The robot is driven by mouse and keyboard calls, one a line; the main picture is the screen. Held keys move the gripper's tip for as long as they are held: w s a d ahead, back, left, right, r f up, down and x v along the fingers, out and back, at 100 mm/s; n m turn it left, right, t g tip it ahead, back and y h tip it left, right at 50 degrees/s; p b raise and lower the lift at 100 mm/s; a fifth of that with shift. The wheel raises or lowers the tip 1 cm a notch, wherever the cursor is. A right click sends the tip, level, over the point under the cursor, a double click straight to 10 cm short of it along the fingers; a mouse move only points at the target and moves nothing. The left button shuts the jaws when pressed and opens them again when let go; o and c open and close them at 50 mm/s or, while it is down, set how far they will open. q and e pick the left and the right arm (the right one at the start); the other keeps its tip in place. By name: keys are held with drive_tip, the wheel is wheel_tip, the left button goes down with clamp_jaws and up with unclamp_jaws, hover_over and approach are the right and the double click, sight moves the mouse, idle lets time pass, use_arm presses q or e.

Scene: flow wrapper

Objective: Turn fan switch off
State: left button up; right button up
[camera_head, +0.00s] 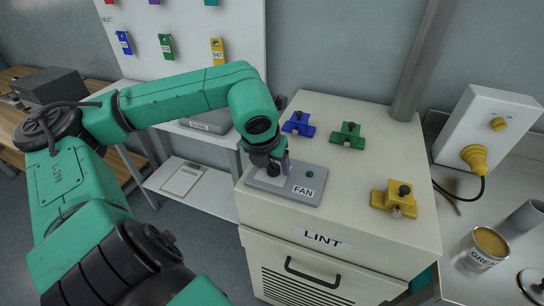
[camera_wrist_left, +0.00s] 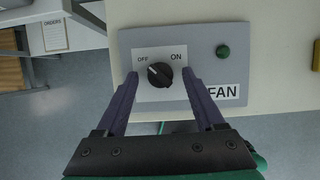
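The fan switch is a black rotary knob (camera_wrist_left: 160,74) on a white plate marked OFF at left and ON at right, on a grey FAN panel (camera_head: 302,187). In the left wrist view its bar slants from upper left to lower right; I cannot tell for sure which end is the pointer. A dark green lamp (camera_wrist_left: 222,51) sits beside it. My left gripper (camera_head: 270,166) is over the panel and hides the knob in the head view. In the left wrist view its fingers (camera_wrist_left: 160,77) are apart, one on each side of the knob, with gaps showing.
The panel lies on a cream LINT cabinet (camera_head: 380,237). Blue (camera_head: 299,123), green (camera_head: 348,135) and yellow (camera_head: 395,199) clamp-like blocks stand on its top. A grey pipe (camera_head: 422,62) rises behind. A white box with a yellow plug (camera_head: 475,157) and a tin (camera_head: 484,248) are at right.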

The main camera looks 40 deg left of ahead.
use_arm(q)
drive_tip(key=shift+r, duration=0.2)
drive_tip(key=b+v, duration=0.1)
drive_tip(key=v, duration=1.3)
drive_tip(key=shift+r, duration=0.15)
